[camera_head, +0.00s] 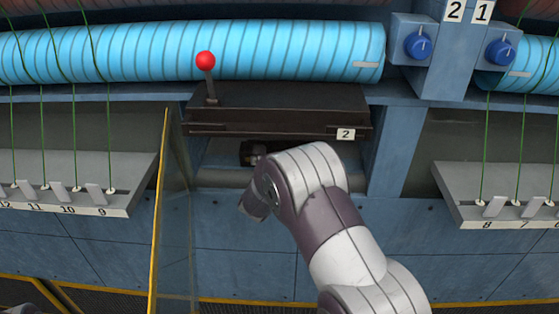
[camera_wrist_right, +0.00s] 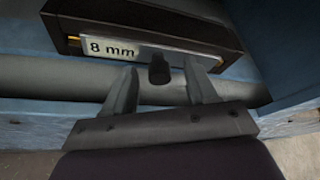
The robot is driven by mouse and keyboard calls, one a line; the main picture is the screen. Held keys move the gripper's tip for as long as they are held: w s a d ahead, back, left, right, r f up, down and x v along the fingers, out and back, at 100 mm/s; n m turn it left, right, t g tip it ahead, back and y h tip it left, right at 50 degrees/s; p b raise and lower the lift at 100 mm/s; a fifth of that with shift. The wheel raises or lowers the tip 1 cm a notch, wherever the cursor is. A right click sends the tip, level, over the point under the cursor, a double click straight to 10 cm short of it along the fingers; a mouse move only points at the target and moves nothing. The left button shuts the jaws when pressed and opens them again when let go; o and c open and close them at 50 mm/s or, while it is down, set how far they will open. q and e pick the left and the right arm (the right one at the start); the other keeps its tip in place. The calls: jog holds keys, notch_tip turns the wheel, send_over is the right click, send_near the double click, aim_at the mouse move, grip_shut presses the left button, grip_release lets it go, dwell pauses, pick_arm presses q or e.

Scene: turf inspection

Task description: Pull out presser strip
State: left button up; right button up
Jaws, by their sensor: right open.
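In the right wrist view a pale metal strip (camera_wrist_right: 119,50) marked "8 mm" sits in the front of a dark brown housing (camera_wrist_right: 160,22). A dark knob (camera_wrist_right: 159,72) sticks out from the strip. My right gripper (camera_wrist_right: 161,79) is open, with one finger on each side of the knob and a gap on both sides. In the head view the brown housing (camera_head: 280,108) carries the label "2"; my right arm reaches in below it and hides the strip's front. My left gripper is not in view.
A lever with a red ball (camera_head: 205,60) stands on the housing. A blue roller (camera_head: 190,52) runs behind it. A yellow-edged clear panel (camera_head: 160,205) stands left of my arm. Grey numbered shelves with green threads lie left (camera_head: 75,180) and right (camera_head: 495,190).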

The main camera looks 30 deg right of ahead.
jog(key=shift+w+d+f, duration=0.15)
jog(key=shift+w+d, duration=0.2)
jog(key=shift+d, duration=0.15)
jog(key=shift+s+a+r, duration=0.15)
jog(key=shift+a+r, duration=0.05)
jog(key=shift+a, duration=0.4)
jog(key=shift+c, duration=0.3)
jog(key=shift+d+f, duration=0.15)
jog(key=shift+d, duration=0.15)
grip_shut()
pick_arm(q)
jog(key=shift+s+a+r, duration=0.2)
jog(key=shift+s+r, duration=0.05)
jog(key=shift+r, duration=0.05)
pick_arm(e)
jog(key=c, duration=0.9)
grip_release()
jog(key=shift+c, duration=0.2)
grip_shut()
